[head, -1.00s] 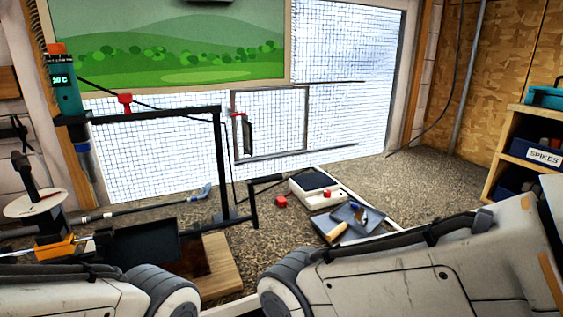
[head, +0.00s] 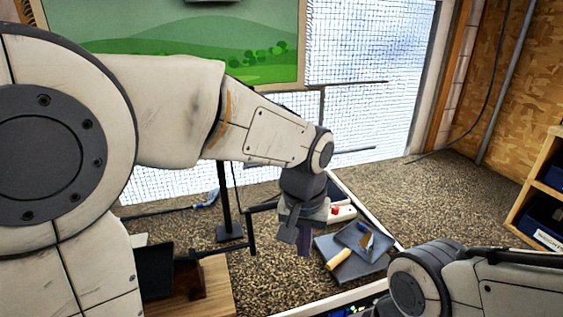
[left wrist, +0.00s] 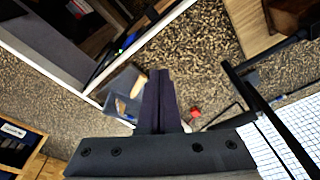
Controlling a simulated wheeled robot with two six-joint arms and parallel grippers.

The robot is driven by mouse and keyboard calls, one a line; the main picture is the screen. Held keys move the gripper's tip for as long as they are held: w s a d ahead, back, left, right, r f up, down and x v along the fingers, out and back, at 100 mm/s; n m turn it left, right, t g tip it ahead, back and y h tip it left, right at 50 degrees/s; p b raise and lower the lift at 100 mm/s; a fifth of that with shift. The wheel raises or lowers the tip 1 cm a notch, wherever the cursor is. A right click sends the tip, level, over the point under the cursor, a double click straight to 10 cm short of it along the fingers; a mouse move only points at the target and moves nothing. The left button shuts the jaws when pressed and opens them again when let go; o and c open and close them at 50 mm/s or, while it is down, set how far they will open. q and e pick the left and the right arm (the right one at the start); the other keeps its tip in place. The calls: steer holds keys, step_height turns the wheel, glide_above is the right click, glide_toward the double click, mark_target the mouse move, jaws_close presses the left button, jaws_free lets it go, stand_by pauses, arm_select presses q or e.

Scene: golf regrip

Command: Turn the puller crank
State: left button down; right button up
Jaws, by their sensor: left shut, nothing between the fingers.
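A black crank-shaped bar (head: 252,234), which looks like the puller crank, stands out beside a black upright post in the middle of the head view. Its upper arm runs right toward my left gripper, which hides what lies behind it. My left gripper (head: 304,243) points down, just right of the crank, shut and empty. I cannot tell whether it touches the crank. In the left wrist view its fingers (left wrist: 158,98) are together, with dark bars to their right; I cannot tell which is the crank. My right gripper is out of view.
A grey tray (head: 323,244) with a wooden-handled tool (head: 346,257) lies right of my left gripper. A red piece (head: 336,210) shows behind it. A wooden block (head: 221,288) stands at the lower left. Shelves stand far right. Speckled floor is clear toward the back right.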

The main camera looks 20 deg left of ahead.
arm_select(q)
steer(key=w+a+r+n+y+p, duration=0.2)
steer(key=w+a+r+n+p, duration=0.45)
steer(key=w+a+r, duration=0.55)
steer(key=s+d+p+x, duration=0.1)
steer(key=p+x, duration=0.3)
steer(key=x, duration=0.6)
steer(key=shift+s+d+f+t, duration=0.2)
steer(key=shift+s+d+t, duration=0.25)
steer(key=shift+d, duration=0.15)
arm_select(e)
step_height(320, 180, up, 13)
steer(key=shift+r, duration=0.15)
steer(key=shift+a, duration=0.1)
